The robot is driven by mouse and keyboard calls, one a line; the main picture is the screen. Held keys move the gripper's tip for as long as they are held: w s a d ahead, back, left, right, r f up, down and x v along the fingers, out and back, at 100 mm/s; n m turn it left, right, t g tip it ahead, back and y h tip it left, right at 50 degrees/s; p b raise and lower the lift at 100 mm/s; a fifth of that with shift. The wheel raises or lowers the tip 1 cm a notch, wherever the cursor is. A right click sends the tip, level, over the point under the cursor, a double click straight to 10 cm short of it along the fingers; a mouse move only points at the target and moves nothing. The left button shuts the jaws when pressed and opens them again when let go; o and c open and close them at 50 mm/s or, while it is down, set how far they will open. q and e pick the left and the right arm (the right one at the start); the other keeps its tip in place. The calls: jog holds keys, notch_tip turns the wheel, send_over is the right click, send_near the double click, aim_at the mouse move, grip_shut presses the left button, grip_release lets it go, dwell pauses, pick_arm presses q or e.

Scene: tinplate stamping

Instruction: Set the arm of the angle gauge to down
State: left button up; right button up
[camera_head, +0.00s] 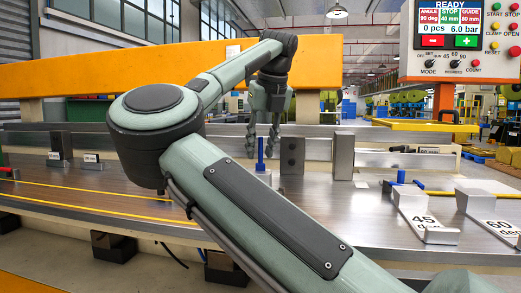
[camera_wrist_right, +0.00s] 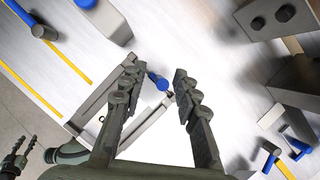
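My right gripper (camera_head: 262,142) points down over the bench, and its fingers are apart. A blue upright peg (camera_head: 260,155) stands just below and between its fingertips. In the right wrist view the blue peg (camera_wrist_right: 158,81) shows between the open fingers (camera_wrist_right: 158,88), with no clear grip on it. A grey angled bar piece (camera_wrist_right: 152,116), apparently the angle gauge's arm, lies beside the peg, partly hidden by the fingers. Its exact setting cannot be told. Dark fingers at the lower left of the wrist view seem to be my left gripper (camera_wrist_right: 14,160); their opening is unclear.
Blocks marked 45 deg (camera_head: 424,212) and 60 deg (camera_head: 497,228) lie at the right. A control panel (camera_head: 460,40) hangs upper right. The bench's left surface (camera_head: 100,185) is largely clear.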

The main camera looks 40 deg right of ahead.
jog(key=shift+w+f, duration=0.15)
jog(key=shift+f, duration=0.2)
grip_shut()
